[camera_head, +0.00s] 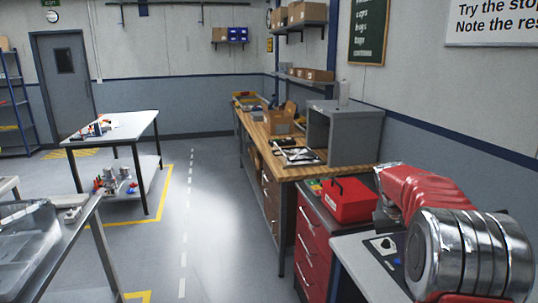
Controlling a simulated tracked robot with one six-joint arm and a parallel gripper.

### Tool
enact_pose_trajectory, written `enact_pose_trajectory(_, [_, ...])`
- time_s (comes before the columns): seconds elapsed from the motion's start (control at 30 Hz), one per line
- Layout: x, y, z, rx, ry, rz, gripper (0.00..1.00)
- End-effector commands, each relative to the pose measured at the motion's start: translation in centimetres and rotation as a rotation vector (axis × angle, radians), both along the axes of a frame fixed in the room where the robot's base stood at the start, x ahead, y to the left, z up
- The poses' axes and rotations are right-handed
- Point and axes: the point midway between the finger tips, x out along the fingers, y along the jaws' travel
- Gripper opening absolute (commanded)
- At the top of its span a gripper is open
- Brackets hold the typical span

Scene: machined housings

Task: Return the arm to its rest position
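A red arm with ribbed, shiny metal cylinders (470,255) fills the lower right of the head view; I take it to be my own arm. It looks folded close to the camera, in front of a light worktop at the right wall. No gripper fingers show, so I cannot see whether my gripper is open or holds anything.
A wooden workbench (310,169) with a grey box (343,133) runs along the right wall. A red toolbox (349,200) sits on a red drawer cabinet (311,262). A white table (128,125) and a metal table stand left. The aisle floor (215,230) is clear.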

Motion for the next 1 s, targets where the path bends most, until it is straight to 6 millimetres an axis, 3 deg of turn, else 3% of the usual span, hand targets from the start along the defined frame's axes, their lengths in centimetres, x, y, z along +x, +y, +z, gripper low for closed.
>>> enact_pose_trajectory(0.4, [-5.5, 6.2, 2.1, 0.083, -0.082, 0.086, 0.0])
enact_pose_trajectory(1.0, [-14.9, 13.7, 3.6, 0.172, -0.201, 0.173, 0.0])
